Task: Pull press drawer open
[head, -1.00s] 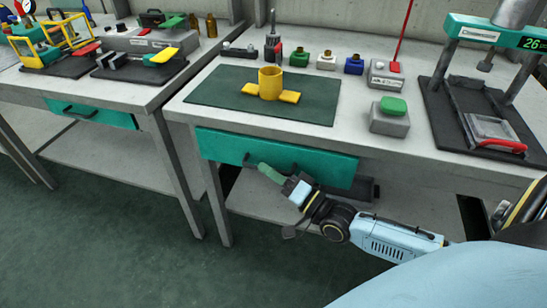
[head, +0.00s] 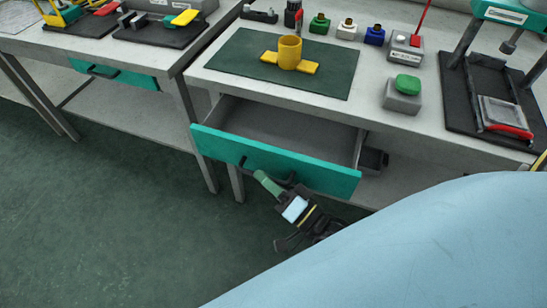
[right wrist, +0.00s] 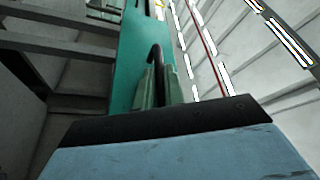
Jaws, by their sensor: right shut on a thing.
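The press drawer (head: 275,162) has a teal front and stands pulled out from under the right workbench. Its grey interior shows and looks empty from here. Its black bar handle (head: 285,182) is on the front face. My right gripper (head: 268,183), with green fingers, is at the handle from below and in front, shut on it. In the right wrist view the drawer front (right wrist: 128,60) is teal, and the dark handle (right wrist: 154,56) runs between the two fingers (right wrist: 156,88). My left gripper is not in view.
The bench top holds a dark green mat (head: 250,72) with a yellow cup-shaped part (head: 290,52), a grey box with a green button (head: 402,95) and a press (head: 490,95). Another bench with a closed teal drawer (head: 125,76) stands left. The floor in front is clear.

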